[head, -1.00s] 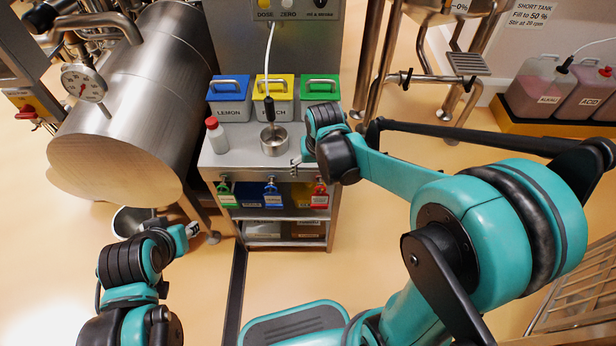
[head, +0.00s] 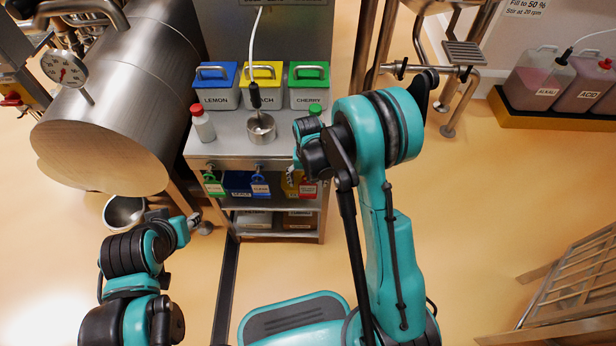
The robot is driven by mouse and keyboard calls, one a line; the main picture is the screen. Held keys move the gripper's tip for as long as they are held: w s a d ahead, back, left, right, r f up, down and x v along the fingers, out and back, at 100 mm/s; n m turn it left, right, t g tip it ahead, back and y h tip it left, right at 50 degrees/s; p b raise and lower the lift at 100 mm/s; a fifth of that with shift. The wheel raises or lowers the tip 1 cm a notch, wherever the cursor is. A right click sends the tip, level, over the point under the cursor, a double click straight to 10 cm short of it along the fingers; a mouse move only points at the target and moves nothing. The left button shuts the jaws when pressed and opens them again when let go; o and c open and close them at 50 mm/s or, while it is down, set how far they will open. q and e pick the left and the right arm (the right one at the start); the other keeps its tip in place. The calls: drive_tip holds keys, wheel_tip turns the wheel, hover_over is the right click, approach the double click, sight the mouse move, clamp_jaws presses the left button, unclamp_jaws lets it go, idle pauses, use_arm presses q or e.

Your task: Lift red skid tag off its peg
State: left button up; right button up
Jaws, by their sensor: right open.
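The red skid tag (head: 309,189) hangs at the right end of a row of tags on the front edge of the steel cart (head: 232,160). Its peg is mostly hidden by my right gripper. A blue tag (head: 260,186) hangs in the middle and a green tag (head: 214,185) at the left. My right gripper (head: 291,174) is open, just above and left of the red tag, with no visible contact. My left gripper (head: 192,220) is low at the left, apart from the cart; its jaws are too small to read.
A large steel tank (head: 110,120) is at the left.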

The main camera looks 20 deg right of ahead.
drive_tip(key=shift+f, duration=0.4)
drive_tip(key=c, duration=1.2)
drive_tip(key=shift+c, duration=0.2)
drive_tip(key=shift+r, duration=0.1)
drive_tip(key=shift+r+p, duration=0.35)
drive_tip(key=shift+r, duration=0.25)
drive_tip(key=s+a+b, duration=0.1)
drive_tip(key=s+a, duration=0.1)
drive_tip(key=s, duration=0.5)
